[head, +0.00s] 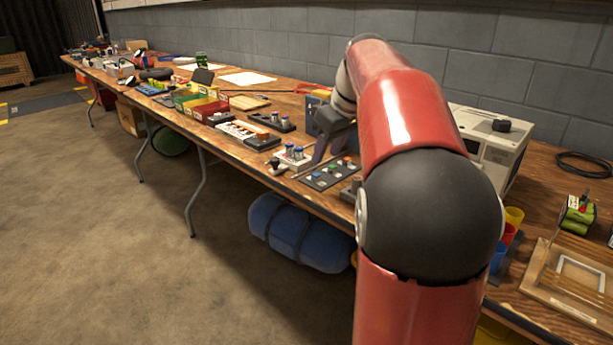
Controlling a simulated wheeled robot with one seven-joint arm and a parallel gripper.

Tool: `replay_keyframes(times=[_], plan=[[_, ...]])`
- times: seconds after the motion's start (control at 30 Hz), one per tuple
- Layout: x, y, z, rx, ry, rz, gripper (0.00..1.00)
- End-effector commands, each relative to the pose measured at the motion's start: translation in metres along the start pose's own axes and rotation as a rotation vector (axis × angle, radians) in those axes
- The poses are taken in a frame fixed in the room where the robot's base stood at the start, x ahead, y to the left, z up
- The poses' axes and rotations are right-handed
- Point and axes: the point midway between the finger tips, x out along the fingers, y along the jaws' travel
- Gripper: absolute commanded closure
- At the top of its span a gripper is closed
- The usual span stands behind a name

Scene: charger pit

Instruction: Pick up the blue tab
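A small blue piece (316,175) shows on a dark flat board (322,183) near the front edge of the long wooden table; it looks like the blue tab, but it is too small to be certain. Small green and orange pieces sit on the same board. My gripper (317,160) points down just behind the board, close to the blue piece but seemingly apart from it. My red arm hides part of the area to its right. The fingers are too small and dark to tell whether they are open or shut.
Left of the board stands a white block with blue-topped pieces (293,157). A white-grey box (490,135) stands behind my arm. Colored cups (513,217) and a wooden frame (572,278) are at the right. Red and yellow bins (205,105) stand farther left. A grey wall backs the table.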

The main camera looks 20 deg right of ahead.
Motion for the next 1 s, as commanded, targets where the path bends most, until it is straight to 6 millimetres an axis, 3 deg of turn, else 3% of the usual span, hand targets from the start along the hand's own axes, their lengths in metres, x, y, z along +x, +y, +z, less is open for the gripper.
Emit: replay_keyframes(times=[0.4, 0.7, 1.0], plan=[[0.056, -0.006, 0.004, 0.001, -0.001, 0.000, 0.60], [0.061, -0.006, 0.004, 0.001, 0.000, 0.001, 0.60], [0.060, -0.006, 0.004, 0.001, 0.000, 0.002, 0.98]])
